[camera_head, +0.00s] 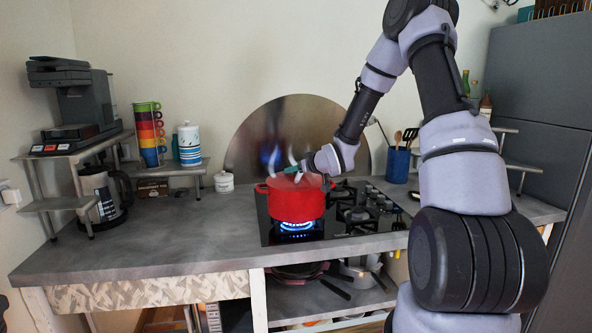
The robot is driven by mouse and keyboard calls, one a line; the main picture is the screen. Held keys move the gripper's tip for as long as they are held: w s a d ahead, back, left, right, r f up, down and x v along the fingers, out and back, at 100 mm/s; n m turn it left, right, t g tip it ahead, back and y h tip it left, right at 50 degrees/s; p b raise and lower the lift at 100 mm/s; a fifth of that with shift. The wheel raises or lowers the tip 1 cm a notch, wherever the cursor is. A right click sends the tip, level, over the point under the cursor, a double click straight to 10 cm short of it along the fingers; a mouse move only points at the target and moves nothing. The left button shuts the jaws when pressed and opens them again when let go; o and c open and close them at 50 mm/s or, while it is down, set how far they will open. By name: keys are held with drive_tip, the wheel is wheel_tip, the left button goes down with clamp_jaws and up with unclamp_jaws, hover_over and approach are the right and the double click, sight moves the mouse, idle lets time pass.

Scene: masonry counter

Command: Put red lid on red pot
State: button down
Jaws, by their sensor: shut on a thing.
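The red pot (297,204) stands upright on the front left burner of the black cooktop, with a blue flame under it. The red lid (297,181) is at the top of the pot, over its opening. At this size I cannot tell whether it rests fully on the rim or hovers slightly above it. My gripper (293,170) reaches in from the right, directly above the pot, and is shut on the lid at its top. The knob and fingertips are too small to see clearly.
The black cooktop (350,226) has other burners and knobs right of the pot. A blue utensil holder (398,165) stands behind right. A small white jar (224,181) stands left of the pot. Stacked cups (150,135) and a coffee machine (75,100) are farther left. The front left counter (170,235) is clear.

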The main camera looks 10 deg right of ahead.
drive_tip(key=shift+c, duration=1.2)
unclamp_jaws()
drive_tip(key=v, duration=1)
drive_tip(key=shift+s+d+r, duration=0.2)
drive_tip(key=shift+s+d, duration=0.05)
drive_tip(key=shift+s, duration=0.05)
drive_tip(key=s+d+r+m+g+h, duration=0.2)
drive_tip(key=s+d+r+h, duration=0.1)
drive_tip(key=s+r, duration=0.3)
drive_tip(key=s+d+r+m+g+h, duration=0.1)
drive_tip(key=s+d+r+m+h, duration=0.2)
drive_tip(key=s+r, duration=0.3)
drive_tip(key=s+a+r+m+g+y, duration=0.1)
drive_tip(key=s+a+r, duration=0.1)
drive_tip(key=s, duration=0.7)
drive_tip(key=s+a+r+m+g+y, duration=0.1)
drive_tip(key=s+a+r+m+y, duration=0.1)
drive_tip(key=s, duration=0.8)
drive_tip(key=shift+r+m+g, duration=0.3)
drive_tip(key=shift+r, duration=0.35)
